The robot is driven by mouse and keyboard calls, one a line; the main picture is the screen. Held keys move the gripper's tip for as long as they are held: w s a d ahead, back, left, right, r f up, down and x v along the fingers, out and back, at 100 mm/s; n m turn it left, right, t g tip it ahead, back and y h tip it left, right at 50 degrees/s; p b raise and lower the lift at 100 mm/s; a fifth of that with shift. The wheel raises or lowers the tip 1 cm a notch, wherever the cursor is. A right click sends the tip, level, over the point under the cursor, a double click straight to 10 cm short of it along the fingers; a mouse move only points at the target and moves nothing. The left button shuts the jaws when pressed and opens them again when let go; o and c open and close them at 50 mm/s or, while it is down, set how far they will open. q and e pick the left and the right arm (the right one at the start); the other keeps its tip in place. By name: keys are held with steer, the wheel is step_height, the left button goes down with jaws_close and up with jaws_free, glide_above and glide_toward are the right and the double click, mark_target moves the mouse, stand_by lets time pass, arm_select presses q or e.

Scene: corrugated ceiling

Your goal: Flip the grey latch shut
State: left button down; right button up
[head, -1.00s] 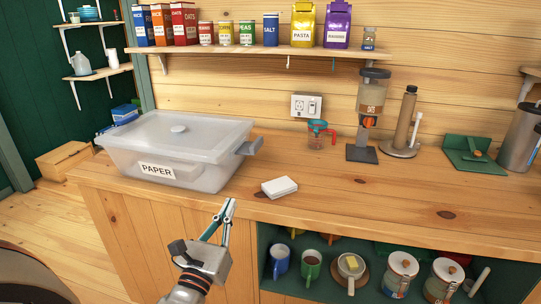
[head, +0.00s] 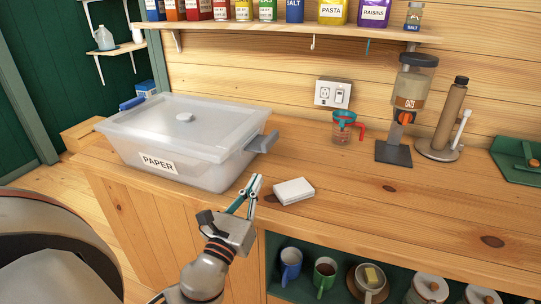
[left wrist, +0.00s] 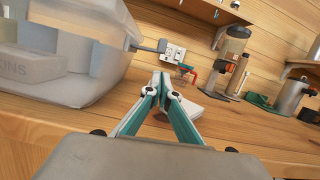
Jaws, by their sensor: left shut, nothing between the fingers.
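The grey latch (head: 263,142) juts out from the right end of a translucent lidded box (head: 205,177) labelled PAPER on the counter. It sticks outward from the box wall. It also shows in the left wrist view (left wrist: 150,47), at the box's right edge. My right gripper is not in view.
A small white block (head: 293,190) lies on the counter just right of my left gripper. A measuring cup (head: 342,131), a dispenser (head: 409,95) and a paper-towel stand (head: 447,115) stand farther back.

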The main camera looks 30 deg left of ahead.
mark_target(262, 140)
arm_select(q)
steer(key=shift+w+r, duration=0.15)
steer(key=shift+w, duration=0.05)
steer(key=p+x, duration=0.2)
steer(key=x, duration=0.6)
steer(key=shift+w+a, duration=0.15)
steer(key=shift+w, duration=0.15)
steer(key=shift+w+a, duration=0.1)
steer(key=shift+w, duration=0.4)
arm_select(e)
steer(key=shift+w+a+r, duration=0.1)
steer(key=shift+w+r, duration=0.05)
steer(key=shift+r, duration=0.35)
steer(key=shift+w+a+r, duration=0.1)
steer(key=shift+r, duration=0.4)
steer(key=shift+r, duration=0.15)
